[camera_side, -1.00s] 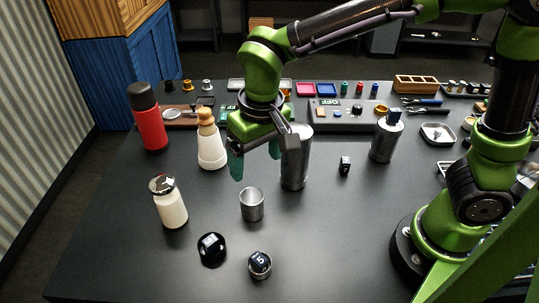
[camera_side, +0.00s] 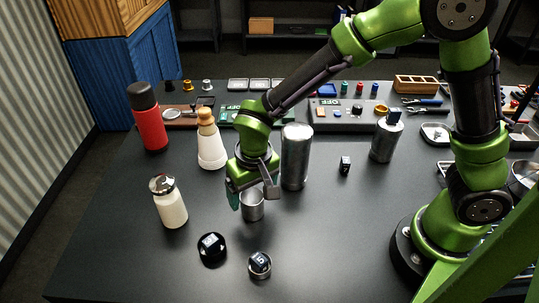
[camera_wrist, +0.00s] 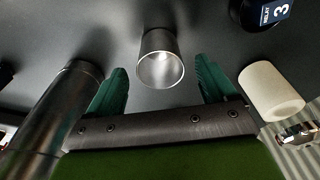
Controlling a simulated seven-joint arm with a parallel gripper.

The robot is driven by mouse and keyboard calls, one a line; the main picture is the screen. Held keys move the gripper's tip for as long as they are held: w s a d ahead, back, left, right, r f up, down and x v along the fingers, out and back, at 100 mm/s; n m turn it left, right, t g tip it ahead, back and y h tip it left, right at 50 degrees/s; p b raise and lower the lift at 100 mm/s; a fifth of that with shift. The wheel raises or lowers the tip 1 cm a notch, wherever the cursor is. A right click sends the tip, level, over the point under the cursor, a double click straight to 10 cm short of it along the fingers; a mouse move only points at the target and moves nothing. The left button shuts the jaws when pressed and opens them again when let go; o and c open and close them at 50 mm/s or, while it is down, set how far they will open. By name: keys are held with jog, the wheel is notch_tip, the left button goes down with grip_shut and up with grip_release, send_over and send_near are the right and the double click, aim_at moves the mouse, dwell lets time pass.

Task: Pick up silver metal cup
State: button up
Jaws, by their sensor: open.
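The silver metal cup (camera_side: 252,208) stands upright on the dark table in the side view, its upper part partly covered by my gripper. My gripper (camera_side: 254,198) is low over the cup, with its fingers around or just beside the rim. In the wrist view the cup (camera_wrist: 161,60) shows its open mouth, centred between the two green fingertips of my gripper (camera_wrist: 162,84). The fingers are spread wide, with a gap on both sides of the cup. I cannot tell exactly how far down they reach along the cup.
A tall metal cylinder (camera_side: 296,157) stands close behind the cup to the right. A cream bottle (camera_side: 171,207) stands to the left, a white bottle with a tan top (camera_side: 210,147) behind.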

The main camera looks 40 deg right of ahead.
aim_at(252, 201)
jog(key=f, duration=0.4)
jog(key=shift+w, duration=0.25)
jog(key=c, duration=1.1)
